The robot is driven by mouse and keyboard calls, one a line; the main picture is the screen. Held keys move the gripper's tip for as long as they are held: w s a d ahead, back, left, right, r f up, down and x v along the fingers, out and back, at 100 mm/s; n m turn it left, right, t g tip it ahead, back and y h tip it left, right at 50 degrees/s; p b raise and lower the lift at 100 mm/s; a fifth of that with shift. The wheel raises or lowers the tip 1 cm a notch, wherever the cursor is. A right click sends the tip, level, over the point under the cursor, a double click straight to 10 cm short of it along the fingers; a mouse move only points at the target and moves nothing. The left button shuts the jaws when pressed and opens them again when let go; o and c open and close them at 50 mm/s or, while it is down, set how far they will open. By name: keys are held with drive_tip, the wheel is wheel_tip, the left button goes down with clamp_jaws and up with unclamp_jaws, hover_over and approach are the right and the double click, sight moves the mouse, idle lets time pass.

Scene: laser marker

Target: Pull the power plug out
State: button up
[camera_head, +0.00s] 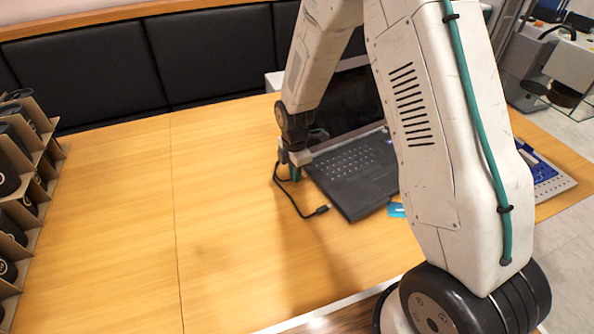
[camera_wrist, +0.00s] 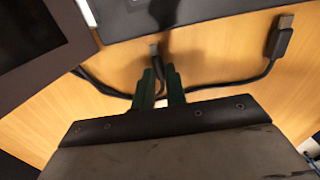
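A dark open laptop (camera_head: 355,178) lies on the wooden table; its edge also shows at the top of the wrist view (camera_wrist: 215,18). My gripper (camera_head: 295,172) is pointed down at the laptop's left side. In the wrist view, its two green fingers (camera_wrist: 160,75) are close together around a dark power plug (camera_wrist: 154,48) at the laptop's edge. I cannot tell whether they press on it, or how deep the plug sits. A black cable (camera_head: 288,198) runs out to a loose connector (camera_head: 321,209) on the table, also seen in the wrist view (camera_wrist: 283,38).
A brown rack with dark cups (camera_head: 28,165) stands at the far left. A blue card (camera_head: 397,210) lies by the laptop's front. A blue-and-white tray (camera_head: 545,178) is at the right. The table's left half is clear. Black padded seating (camera_head: 100,70) runs behind.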

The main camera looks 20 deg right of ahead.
drive_tip(key=o, duration=0.3)
wheel_tip(320, 180, up, 8)
drive_tip(key=shift+a+f, duration=0.1)
idle(0.4)
idle(0.3)
